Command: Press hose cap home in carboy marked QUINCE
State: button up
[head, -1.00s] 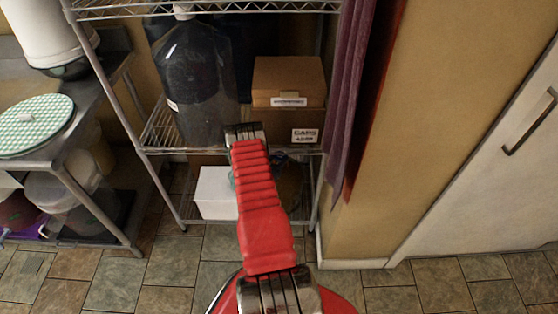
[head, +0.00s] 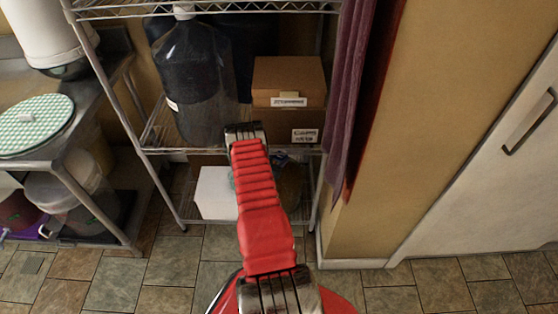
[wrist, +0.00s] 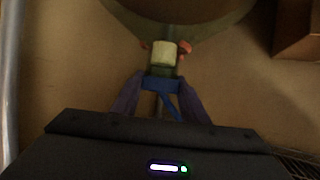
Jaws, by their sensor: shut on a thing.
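In the wrist view the two dark fingers of my gripper (wrist: 158,97) close from both sides on a blue piece (wrist: 161,84), which looks like the hose cap. A thin blue strip hangs from it. Just beyond it, in line, are a dark green part and a pale short cylinder (wrist: 165,54) with orange-red tabs, below a large rounded olive body. Whether the cap touches or sits in an opening, I cannot tell. In the head view a large dark carboy (head: 195,85) stands on the wire shelf; its label is unreadable. My arm hides my gripper there.
Brown boxes (head: 288,82) stand right of the carboy, with a white box (head: 216,193) on the shelf below. The wire rack (head: 160,165) has thin posts. A purple cloth (head: 347,90) hangs at its right. A metal table (head: 75,125) is at left. The tiled floor in front is clear.

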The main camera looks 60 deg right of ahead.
jog(key=o, duration=1.2)
jog(key=shift+r, duration=0.1)
jog(key=v, duration=1.3)
jog(key=shift+a, duration=0.35)
